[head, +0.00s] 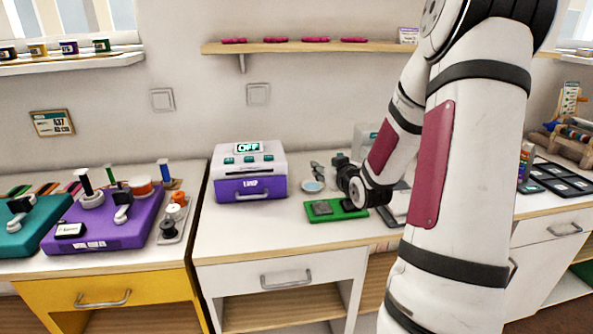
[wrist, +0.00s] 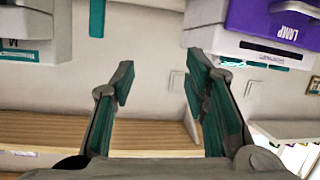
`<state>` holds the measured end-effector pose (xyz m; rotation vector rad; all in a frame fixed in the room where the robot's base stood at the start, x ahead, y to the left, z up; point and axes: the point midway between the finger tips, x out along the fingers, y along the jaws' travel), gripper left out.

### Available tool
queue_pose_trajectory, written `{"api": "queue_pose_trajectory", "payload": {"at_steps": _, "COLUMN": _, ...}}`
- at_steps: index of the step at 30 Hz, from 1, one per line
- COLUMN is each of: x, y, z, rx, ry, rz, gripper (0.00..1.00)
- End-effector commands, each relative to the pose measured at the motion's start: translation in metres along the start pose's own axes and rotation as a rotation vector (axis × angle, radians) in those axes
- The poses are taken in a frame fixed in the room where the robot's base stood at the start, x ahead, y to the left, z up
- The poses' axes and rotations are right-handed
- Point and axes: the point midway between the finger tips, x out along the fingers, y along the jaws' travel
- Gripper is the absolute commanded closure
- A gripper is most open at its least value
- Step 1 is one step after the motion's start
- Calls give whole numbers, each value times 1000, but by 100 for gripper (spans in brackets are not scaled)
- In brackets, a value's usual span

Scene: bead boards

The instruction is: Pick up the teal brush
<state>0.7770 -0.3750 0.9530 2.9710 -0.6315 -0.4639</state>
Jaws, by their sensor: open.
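My gripper (wrist: 160,80) is open, with nothing between its fingers in the wrist view. In the head view my gripper (head: 342,162) is over the back of the middle counter, right of the purple lamp box. A narrow teal strip (wrist: 97,18) shows at the top edge of the wrist view, left of the fingers and apart from them. It may be the teal brush, but its upper part is cut off. I cannot make out the brush in the head view, where my arm hides part of the counter.
The white and purple lamp box (head: 250,185) stands left of my gripper. A green board (head: 350,214) lies in front, and a small round dish (head: 312,187) lies between. A grey-white device (wrist: 25,25) is near the strip. A wall shelf (head: 300,47) runs above.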

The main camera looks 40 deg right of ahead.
Motion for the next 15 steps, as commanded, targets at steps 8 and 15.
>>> {"api": "queue_pose_trajectory", "payload": {"at_steps": 8, "x": 8, "y": 70, "z": 46, "rx": 133, "ry": 228, "rz": 109, "gripper": 58}}
{"api": "queue_pose_trajectory", "payload": {"at_steps": 15, "x": 22, "y": 84, "z": 43, "rx": 149, "ry": 279, "rz": 131, "gripper": 58}}
